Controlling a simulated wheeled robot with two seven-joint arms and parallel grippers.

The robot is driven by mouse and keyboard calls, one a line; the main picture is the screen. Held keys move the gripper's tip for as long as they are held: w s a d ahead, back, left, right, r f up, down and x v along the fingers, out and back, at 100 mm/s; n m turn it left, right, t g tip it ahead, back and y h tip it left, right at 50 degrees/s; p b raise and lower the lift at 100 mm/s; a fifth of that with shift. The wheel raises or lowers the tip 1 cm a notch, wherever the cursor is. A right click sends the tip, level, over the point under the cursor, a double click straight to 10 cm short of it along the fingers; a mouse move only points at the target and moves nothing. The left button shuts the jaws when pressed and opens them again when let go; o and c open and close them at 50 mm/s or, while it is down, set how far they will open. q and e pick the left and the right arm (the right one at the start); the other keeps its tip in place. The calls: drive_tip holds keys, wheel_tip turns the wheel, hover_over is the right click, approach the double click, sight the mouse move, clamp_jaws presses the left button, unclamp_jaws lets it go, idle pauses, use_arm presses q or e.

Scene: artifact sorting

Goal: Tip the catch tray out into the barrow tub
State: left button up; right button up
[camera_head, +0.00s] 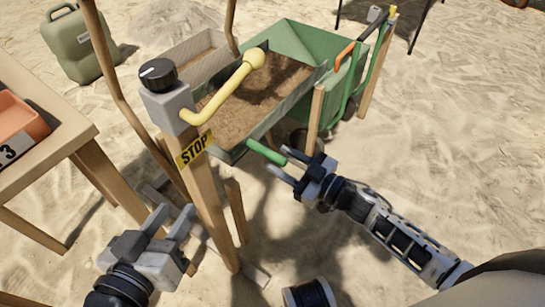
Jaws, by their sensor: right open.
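The catch tray (298,100) is a long green-rimmed tray with brown soil in it, held in a wooden frame in the middle of the head view. A green handle (265,152) sticks out from its near end. The green barrow tub (297,38) stands behind the tray's far end; its inside is partly hidden. My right gripper (281,164) is open at the free tip of the green handle, its fingers near it; I cannot tell whether they touch. My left gripper (174,216) is open and empty, low at the left near the front wooden post.
A post carries a grey box with a black knob (157,74), a yellow crank arm (225,92) over the tray and a STOP sign (193,149). A wooden table with an orange bin (18,132) stands left, a jerrycan (80,45) behind. Sand at right is clear.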

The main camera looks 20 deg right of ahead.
sight(272, 152)
drive_tip(key=shift+b+x, duration=0.3)
drive_tip(key=shift+x, duration=1.6)
use_arm(q)
drive_tip(key=shift+w+d+r, duration=0.1)
drive_tip(key=shift+d+r, duration=0.05)
drive_tip(key=shift+r, duration=0.05)
